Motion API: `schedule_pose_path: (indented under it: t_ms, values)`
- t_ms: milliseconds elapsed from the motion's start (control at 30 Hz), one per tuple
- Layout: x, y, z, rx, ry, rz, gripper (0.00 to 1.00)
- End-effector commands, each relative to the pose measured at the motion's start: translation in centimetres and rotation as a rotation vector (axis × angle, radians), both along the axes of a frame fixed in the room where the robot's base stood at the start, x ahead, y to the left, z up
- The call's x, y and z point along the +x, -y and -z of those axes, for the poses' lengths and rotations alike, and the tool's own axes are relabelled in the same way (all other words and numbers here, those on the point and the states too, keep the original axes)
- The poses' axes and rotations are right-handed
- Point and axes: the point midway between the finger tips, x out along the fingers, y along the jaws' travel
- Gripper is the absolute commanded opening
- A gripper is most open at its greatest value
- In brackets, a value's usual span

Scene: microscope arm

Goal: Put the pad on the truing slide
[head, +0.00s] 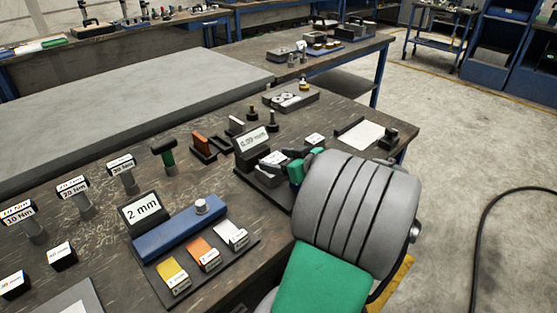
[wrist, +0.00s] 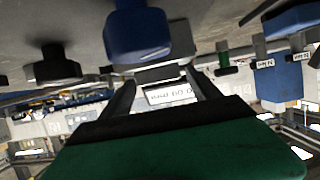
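A blue bar (head: 180,238) with a round metal knob lies on a dark plate in the head view. I cannot tell for certain whether it is the truing slide. My gripper (head: 285,168) is low over a black stand at the table's right part, beside a small white-labelled piece (head: 272,158). In the wrist view, the two dark fingers (wrist: 162,82) stand apart, with a dark grey edge and a white label plate (wrist: 170,95) showing between them. I cannot tell whether the fingers grip that piece. The pad cannot be made out for certain.
Yellow (head: 172,275), orange (head: 203,253) and white (head: 231,235) labelled blocks lie before the blue bar. A "2 mm" sign (head: 143,208) stands behind it. Labelled torque drivers (head: 124,172) stand at left. A tall labelled sign (head: 254,140) is close to my gripper.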

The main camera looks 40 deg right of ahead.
Motion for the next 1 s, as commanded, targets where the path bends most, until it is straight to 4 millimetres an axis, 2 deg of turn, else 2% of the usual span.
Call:
schedule_pose_path:
  t_ms: [367,467,700,800,1000]
  values:
    - [-0.3,0.1,-0.5,0.0,0.0,0.002,0.76]
    - [-2.0,0.2,-1.1,0.0,0.0,0.005,0.76]
    - [-7.8,0.5,-3.5,-0.001,0.0,0.008,0.76]
    - [-9.6,0.4,-4.3,-0.001,0.0,0.005,0.76]
    - [-11.1,0.3,-4.9,0.0,0.0,0.0,0.76]
